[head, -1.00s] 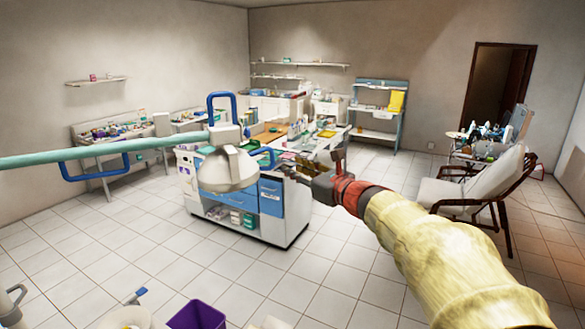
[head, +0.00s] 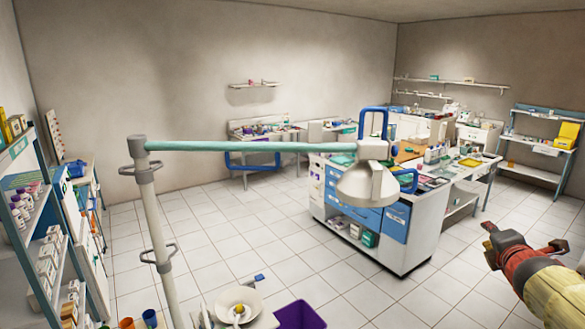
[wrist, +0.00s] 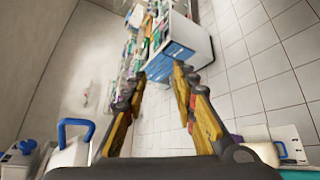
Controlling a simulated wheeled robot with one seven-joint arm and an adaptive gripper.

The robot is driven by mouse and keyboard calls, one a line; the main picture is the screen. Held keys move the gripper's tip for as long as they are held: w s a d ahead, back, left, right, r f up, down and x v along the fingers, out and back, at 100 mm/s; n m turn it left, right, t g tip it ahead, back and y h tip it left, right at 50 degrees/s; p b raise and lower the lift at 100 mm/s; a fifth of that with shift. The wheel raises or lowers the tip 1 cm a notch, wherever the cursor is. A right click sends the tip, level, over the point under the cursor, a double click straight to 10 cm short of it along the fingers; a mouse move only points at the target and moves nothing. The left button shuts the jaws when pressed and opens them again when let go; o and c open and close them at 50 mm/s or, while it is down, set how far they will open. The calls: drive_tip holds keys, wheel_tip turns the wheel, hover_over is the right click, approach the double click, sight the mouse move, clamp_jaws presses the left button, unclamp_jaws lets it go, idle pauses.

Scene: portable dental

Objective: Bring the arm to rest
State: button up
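My arm (head: 548,280), with a yellow sleeve and a red and black wrist, reaches in from the lower right of the head view. My gripper (head: 490,240) is at its end, over the tiled floor to the right of the blue and white cabinet. In the wrist view my gripper (wrist: 160,82) has its two yellow and black fingers spread apart. Only floor and distant furniture show between them, so it is open and empty.
A lamp (head: 370,185) hangs from a green arm on a pole in mid view. The blue and white cabinet (head: 425,235) stands behind it. A stocked shelf (head: 45,245) is at left. A purple bin (head: 300,315) is at front. Open tiled floor (head: 230,235) lies between.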

drive_tip(key=s+a+f+m+g+b, duration=0.1)
drive_tip(key=s+a+f+m+g, duration=0.2)
drive_tip(key=s+f+m, duration=0.45)
drive_tip(key=s+a+f+m+g+b, duration=0.2)
drive_tip(key=s+a+f+m+g, duration=0.2)
drive_tip(key=s+f+m, duration=0.35)
drive_tip(key=s+a+f+m+y+b, duration=0.2)
drive_tip(key=s+a, duration=0.5)
drive_tip(key=a, duration=0.4)
drive_tip(key=s+a+f+m+g+y+b, duration=0.1)
drive_tip(key=s+a+f+m+y+b, duration=0.1)
drive_tip(key=s+a+f+b, duration=0.3)
drive_tip(key=s+a+f+y, duration=0.1)
drive_tip(key=s+a, duration=0.2)
drive_tip(key=a, duration=0.4)
drive_tip(key=shift+f, duration=0.35)
